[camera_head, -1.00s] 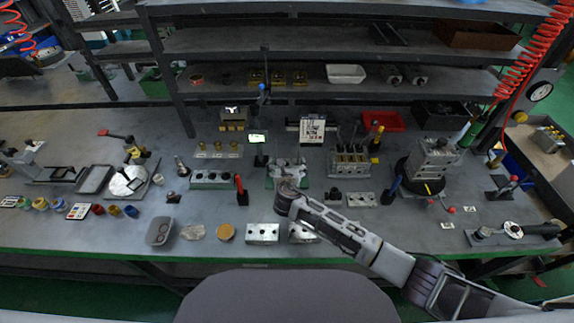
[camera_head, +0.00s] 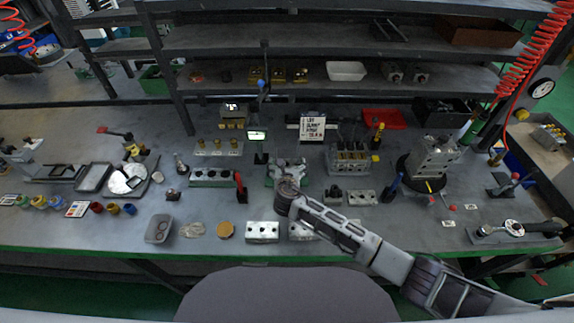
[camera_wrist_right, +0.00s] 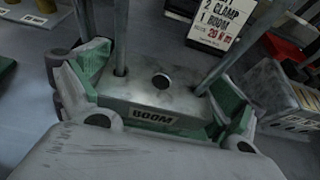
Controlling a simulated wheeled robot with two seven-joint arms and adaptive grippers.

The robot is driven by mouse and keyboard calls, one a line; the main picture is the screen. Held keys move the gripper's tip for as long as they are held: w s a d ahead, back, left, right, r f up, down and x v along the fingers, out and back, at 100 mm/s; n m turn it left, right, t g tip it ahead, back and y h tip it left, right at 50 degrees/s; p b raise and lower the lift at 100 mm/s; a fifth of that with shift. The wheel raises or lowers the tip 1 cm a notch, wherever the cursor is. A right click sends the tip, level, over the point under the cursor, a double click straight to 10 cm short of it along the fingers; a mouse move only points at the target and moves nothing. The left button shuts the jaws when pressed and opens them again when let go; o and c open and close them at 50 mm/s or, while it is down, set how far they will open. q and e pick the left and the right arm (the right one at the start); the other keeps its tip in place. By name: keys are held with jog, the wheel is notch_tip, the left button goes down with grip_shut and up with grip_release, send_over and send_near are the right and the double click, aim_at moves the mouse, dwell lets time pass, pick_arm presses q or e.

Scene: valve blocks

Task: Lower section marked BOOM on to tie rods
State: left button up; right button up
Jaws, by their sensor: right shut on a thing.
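The grey section marked BOOM (camera_wrist_right: 160,105) is in the middle of the right wrist view, its label facing me. My right gripper (camera_wrist_right: 158,118) is shut on it, one finger at each side. It also shows in the head view (camera_head: 287,176), over the middle of the bench, hiding most of the section. Two upright tie rods, the left one (camera_wrist_right: 120,38) and the right one (camera_wrist_right: 232,52), rise from the section's top face, apparently through its holes. A dark round hole lies between them. What is under the section is hidden. My left gripper is not in view.
An instruction card (camera_head: 312,130) stands behind. A valve block with fittings (camera_head: 350,160) stands to the right, and a manifold (camera_head: 213,178) and red-handled tool (camera_head: 240,185) to the left. Machined blocks (camera_head: 262,232) lie near the front edge.

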jog(key=o, duration=1)
jog(key=shift+s, duration=0.2)
jog(key=v, duration=1.1)
jog(key=shift+s+r, duration=0.15)
jog(key=shift+s, duration=0.15)
dwell(0.6)
